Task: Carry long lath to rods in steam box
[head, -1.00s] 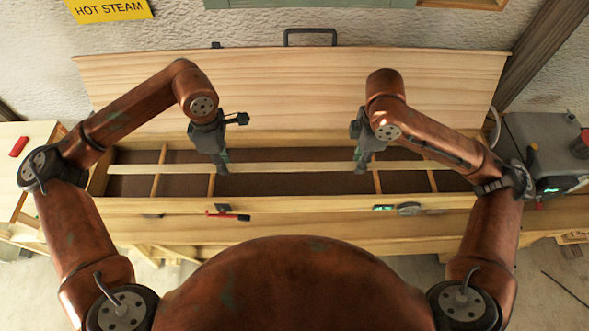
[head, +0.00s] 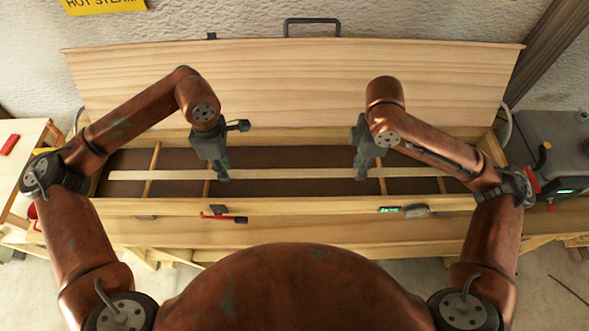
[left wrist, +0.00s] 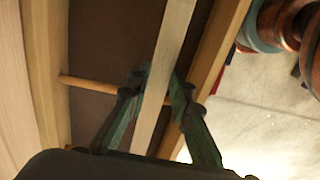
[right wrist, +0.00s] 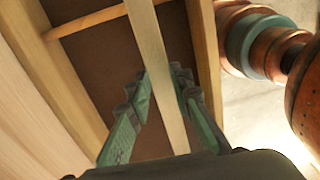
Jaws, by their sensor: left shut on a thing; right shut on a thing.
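The long pale lath (head: 290,174) runs level, left to right, over the open steam box (head: 300,207) in the head view. Several cross rods, one at the left (head: 152,170) and one at the right (head: 381,180), span the box below it. My left gripper (head: 222,178) is shut on the lath left of its middle; the left wrist view shows the lath (left wrist: 165,70) between its green fingers. My right gripper (head: 361,176) is shut on the lath right of its middle, also seen in the right wrist view (right wrist: 163,100). I cannot tell whether the lath touches the rods.
The box's lid (head: 290,85) stands open behind, with a dark handle on top. A red-handled latch (head: 225,217) and a gauge (head: 415,211) sit on the front wall. A grey machine (head: 550,150) stands at the right and a side table (head: 22,150) at the left.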

